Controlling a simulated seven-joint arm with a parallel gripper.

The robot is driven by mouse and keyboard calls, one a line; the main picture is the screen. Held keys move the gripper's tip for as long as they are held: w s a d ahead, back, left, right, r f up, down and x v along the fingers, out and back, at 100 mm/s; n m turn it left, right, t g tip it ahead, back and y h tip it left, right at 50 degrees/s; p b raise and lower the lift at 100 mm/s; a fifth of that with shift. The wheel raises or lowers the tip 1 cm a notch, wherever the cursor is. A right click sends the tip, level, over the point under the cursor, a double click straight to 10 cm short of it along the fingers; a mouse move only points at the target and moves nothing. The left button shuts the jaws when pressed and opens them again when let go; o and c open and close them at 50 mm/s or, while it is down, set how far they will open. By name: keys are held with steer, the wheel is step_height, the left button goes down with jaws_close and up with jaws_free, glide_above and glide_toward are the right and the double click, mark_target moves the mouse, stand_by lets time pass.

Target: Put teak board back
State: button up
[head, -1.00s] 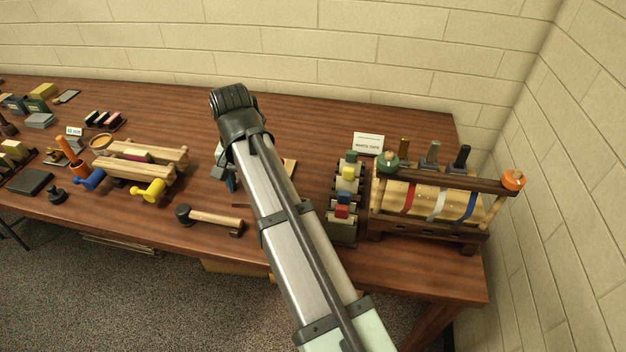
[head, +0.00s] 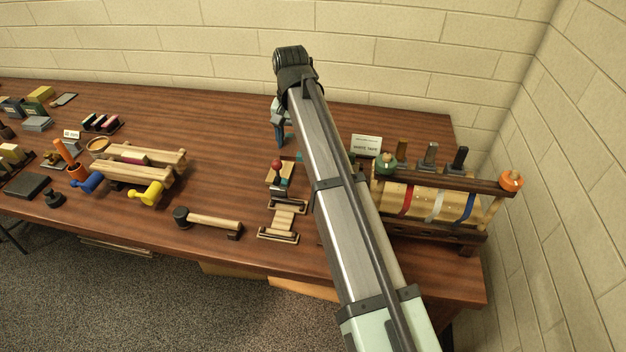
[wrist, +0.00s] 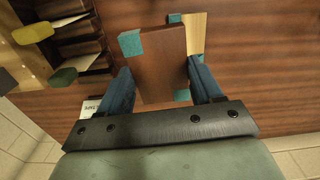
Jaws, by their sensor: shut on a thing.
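The brown teak board (wrist: 163,62) has a teal corner and sits between the two blue fingers of my gripper (wrist: 162,80) in the wrist view. The fingers are shut on its sides. In the head view my gripper (head: 281,132) is over the back middle of the table, and my arm hides most or all of the board. A paler wooden piece with teal corners (wrist: 195,30) lies partly behind the held board in the wrist view. I cannot tell the gap between the board and the table.
A white name card (head: 366,145) and a rack with a striped roller (head: 425,202) stand to the right. A small red-knobbed stand (head: 277,170) and a pale wooden frame (head: 284,215) are nearer the front. A mallet (head: 210,220) lies left. Bare table (head: 225,150) lies left of my gripper.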

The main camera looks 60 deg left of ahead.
steer(key=shift+m, duration=0.4)
steer(key=shift+w+d+f, duration=0.4)
steer(key=shift+w+f, duration=0.25)
steer(key=shift+f, duration=1.2)
steer(key=shift+w+d+f, duration=0.45)
steer(key=shift+w+f, duration=0.2)
steer(key=shift+f, duration=1.15)
steer(key=shift+w+d+f, duration=0.4)
steer(key=shift+w+f, duration=0.25)
steer(key=shift+f, duration=1.2)
steer(key=shift+f, duration=0.15)
steer(key=o, duration=0.9)
steer(key=shift+c, duration=0.2)
step_height(320, 180, up, 12)
